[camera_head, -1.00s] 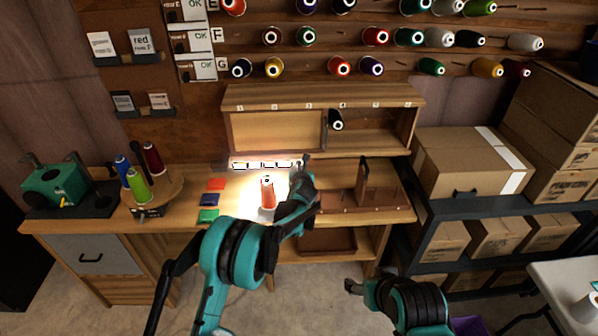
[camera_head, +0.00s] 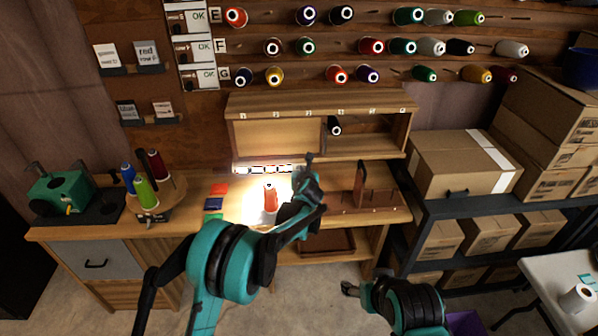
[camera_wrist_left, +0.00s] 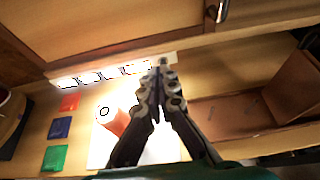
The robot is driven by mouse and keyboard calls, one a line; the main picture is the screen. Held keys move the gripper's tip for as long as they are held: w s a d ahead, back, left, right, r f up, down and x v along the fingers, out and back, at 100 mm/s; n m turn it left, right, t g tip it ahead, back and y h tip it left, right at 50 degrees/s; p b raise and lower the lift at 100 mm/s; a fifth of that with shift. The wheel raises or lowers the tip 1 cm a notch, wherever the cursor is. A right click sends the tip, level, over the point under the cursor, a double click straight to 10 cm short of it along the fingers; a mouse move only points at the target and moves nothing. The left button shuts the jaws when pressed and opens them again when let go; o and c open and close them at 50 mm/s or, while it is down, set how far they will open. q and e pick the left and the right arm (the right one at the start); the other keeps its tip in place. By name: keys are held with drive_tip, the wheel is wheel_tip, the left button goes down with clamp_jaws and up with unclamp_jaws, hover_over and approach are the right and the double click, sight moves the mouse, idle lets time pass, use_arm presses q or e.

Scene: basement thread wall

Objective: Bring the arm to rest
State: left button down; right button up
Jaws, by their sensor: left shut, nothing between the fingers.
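My left arm reaches over the workbench from the lower left of the head view. Its left gripper (camera_head: 309,158) points toward the back of the bench, just right of an orange thread spool (camera_head: 270,197). In the left wrist view, the left gripper (camera_wrist_left: 162,66) has its fingertips together with nothing between them. The orange spool (camera_wrist_left: 113,119) stands upright on the lit white patch, to the left of the fingers and apart from them. My right gripper (camera_head: 349,288) is low in front of the bench; its fingers are too small to judge.
A wooden cubby shelf (camera_head: 262,104) stands at the back of the bench, close beyond the left gripper. A brown divided tray (camera_head: 384,211) lies to its right. A round stand (camera_head: 172,192) with several spools and a green machine (camera_head: 58,190) are at the left. Boxes (camera_head: 461,164) fill a rack at right.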

use_arm(q)
drive_tip(key=shift+s, duration=0.15)
drive_tip(key=s+a+r+n+g+y, duration=0.1)
drive_tip(key=s+a+r+n, duration=0.5)
drive_tip(key=s+a+n, duration=0.3)
drive_tip(key=s+a+r+n+g, duration=0.2)
drive_tip(key=s+a+r+n, duration=0.3)
drive_tip(key=s+a+n, duration=0.4)
drive_tip(key=s+a+f+n+g, duration=0.1)
drive_tip(key=s+a+f+n, duration=0.2)
drive_tip(key=s+n, duration=0.6)
drive_tip(key=s+a+f+n+g+h+b, duration=0.1)
drive_tip(key=s+n, duration=0.8)
drive_tip(key=s, duration=1.1)
wheel_tip(320, 180, down, 3)
drive_tip(key=a+g, duration=0.1)
drive_tip(key=a, duration=0.1)
drive_tip(key=shift+a, duration=0.35)
